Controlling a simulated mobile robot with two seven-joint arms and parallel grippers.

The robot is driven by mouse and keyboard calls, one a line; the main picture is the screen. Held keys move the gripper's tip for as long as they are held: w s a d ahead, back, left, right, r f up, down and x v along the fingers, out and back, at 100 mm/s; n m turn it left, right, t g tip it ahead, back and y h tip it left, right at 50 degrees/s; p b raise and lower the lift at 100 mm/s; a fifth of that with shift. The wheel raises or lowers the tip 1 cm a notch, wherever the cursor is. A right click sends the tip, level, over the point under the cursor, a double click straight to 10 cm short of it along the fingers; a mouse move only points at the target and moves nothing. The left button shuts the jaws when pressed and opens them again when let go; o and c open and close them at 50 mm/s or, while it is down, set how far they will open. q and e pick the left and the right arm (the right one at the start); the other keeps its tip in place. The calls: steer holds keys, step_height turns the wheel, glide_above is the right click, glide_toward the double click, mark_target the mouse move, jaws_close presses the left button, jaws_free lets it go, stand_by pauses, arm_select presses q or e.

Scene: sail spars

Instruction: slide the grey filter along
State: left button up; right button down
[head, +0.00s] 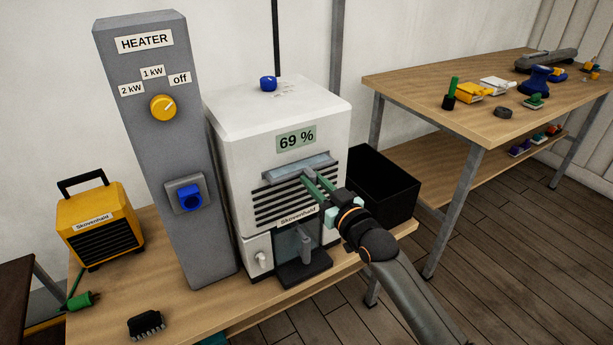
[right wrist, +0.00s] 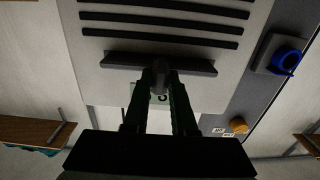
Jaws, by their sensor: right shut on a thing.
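The grey filter (head: 299,168) shows in the head view as a flat bluish-grey bar across the front of the white dehumidifier (head: 245,130), above its dark slots and below the 69 % display. My right gripper (head: 312,182) reaches it from the lower right, with its green fingers at the bar's front. In the right wrist view the filter (right wrist: 120,60) is a dark bar. My right gripper (right wrist: 161,80) is shut on a small grip in its middle. The fingers hide part of the grip. My left gripper is not in view.
A grey heater post (head: 160,220) with a yellow knob stands close left of the machine. A yellow heater (head: 98,222) is farther left. A black open bin (head: 385,185) stands at the right. A second table (head: 420,85) with small parts is at the back right.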

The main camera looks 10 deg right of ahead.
steer(key=shift+b+x, duration=0.75)
steer(key=shift+x, duration=0.95)
steer(key=c, duration=0.6)
jaws_free()
steer(key=shift+c, duration=0.2)
steer(key=shift+s, duration=0.15)
steer(key=v, duration=1.2)
steer(key=s+d+f+m+g+h+p, duration=0.1)
steer(key=s+f+g+p, duration=0.5)
steer(key=s+f, duration=1.8)
steer(key=s+m+g+h, duration=0.1)
steer(key=h, duration=0.1)
steer(key=shift+s+f+g+h, duration=0.3)
steer(key=shift+s+f+h, duration=0.05)
steer(key=shift+s+h, duration=0.05)
